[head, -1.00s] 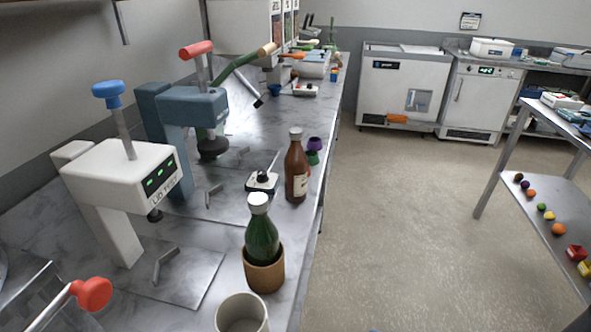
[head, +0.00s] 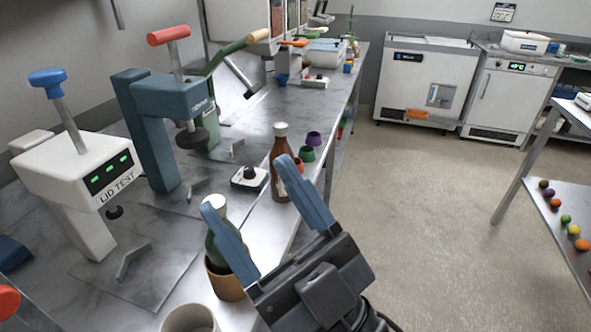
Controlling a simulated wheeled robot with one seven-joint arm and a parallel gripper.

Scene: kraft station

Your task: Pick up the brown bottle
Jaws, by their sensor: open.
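The brown bottle (head: 281,148) with a pale cap stands upright near the right edge of the metal counter. Its lower right part is hidden behind a finger of my gripper (head: 262,218). My gripper is in the lower middle of the head view, with two blue fingers spread wide and nothing between them. It is nearer to the camera than the brown bottle. Its left finger overlaps a green bottle (head: 217,252) that stands in a tan cup (head: 228,286).
A small white device (head: 249,179) sits left of the brown bottle. Purple (head: 314,138) and green (head: 306,153) cups are just behind it. A white lid tester (head: 78,165) and a blue-grey press (head: 160,120) stand at left. A pale mug (head: 190,318) is in front. Open floor lies right.

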